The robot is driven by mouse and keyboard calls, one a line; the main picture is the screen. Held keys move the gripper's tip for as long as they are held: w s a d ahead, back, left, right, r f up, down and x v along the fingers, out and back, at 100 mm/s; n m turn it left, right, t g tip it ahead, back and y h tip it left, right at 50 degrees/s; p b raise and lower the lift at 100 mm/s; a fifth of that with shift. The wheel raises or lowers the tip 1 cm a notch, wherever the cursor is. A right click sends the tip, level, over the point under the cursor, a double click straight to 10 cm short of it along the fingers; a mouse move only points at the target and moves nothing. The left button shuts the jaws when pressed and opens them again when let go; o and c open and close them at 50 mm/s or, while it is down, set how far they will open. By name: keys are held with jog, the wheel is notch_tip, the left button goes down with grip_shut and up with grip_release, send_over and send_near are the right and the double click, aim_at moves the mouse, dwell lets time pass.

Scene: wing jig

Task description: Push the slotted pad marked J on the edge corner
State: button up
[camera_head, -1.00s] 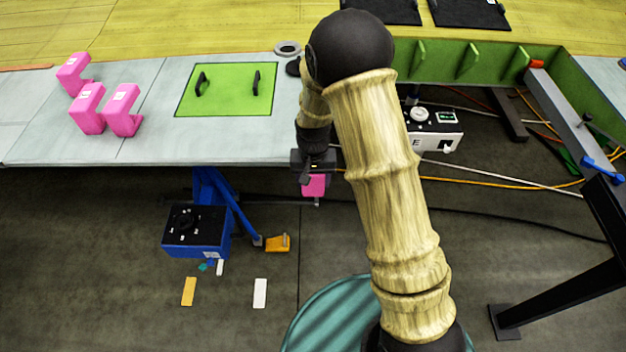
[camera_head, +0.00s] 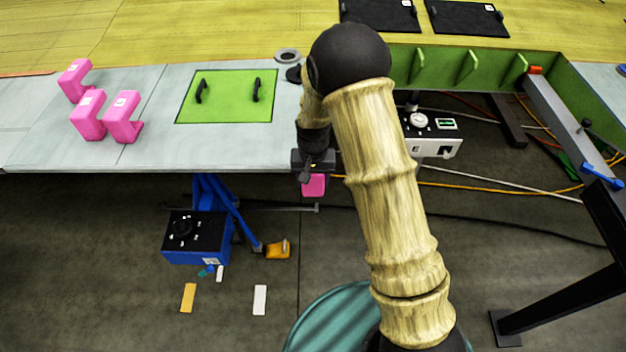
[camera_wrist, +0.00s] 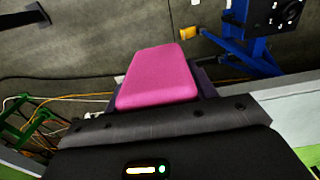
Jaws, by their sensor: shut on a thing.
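My gripper (camera_head: 314,170) is shut on a pink pad (camera_head: 314,186), which hangs below the jaws at the front edge of the grey bench (camera_head: 60,150). In the wrist view the pink pad (camera_wrist: 160,78) shows a smooth, blank face between the dark jaws. No J mark or slot shows on it. The bench edge (camera_wrist: 290,104) runs to the right of the pad in the wrist view. My arm hides the right front corner of the bench in the head view, so I cannot tell whether the pad touches it.
Several pink pads (camera_head: 88,115) stand at the bench's left. A green plate (camera_head: 228,112) with two black handles lies in its middle. A blue box (camera_head: 197,240) is below the bench. A white control box (camera_head: 432,140) and cables (camera_head: 500,186) lie right of my arm.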

jog(key=shift+w, duration=1)
jog(key=o, duration=1.1)
jog(key=shift+w+d, duration=0.1)
jog(key=shift+o, duration=0.2)
notch_tip(320, 180, up, 17)
jog(key=b, duration=0.4)
jog(key=shift+r, duration=0.15)
jog(key=shift+s+d, duration=0.1)
jog(key=shift+s, duration=0.1)
jog(key=s+d+f+t, duration=0.1)
jog(key=s+d+f, duration=0.1)
jog(key=s+d, duration=0.4)
jog(key=s+d+f+t, duration=0.1)
jog(key=s+d+f, duration=0.1)
jog(key=s+d, duration=0.5)
jog(key=s, duration=0.6)
jog(key=shift+f, duration=0.4)
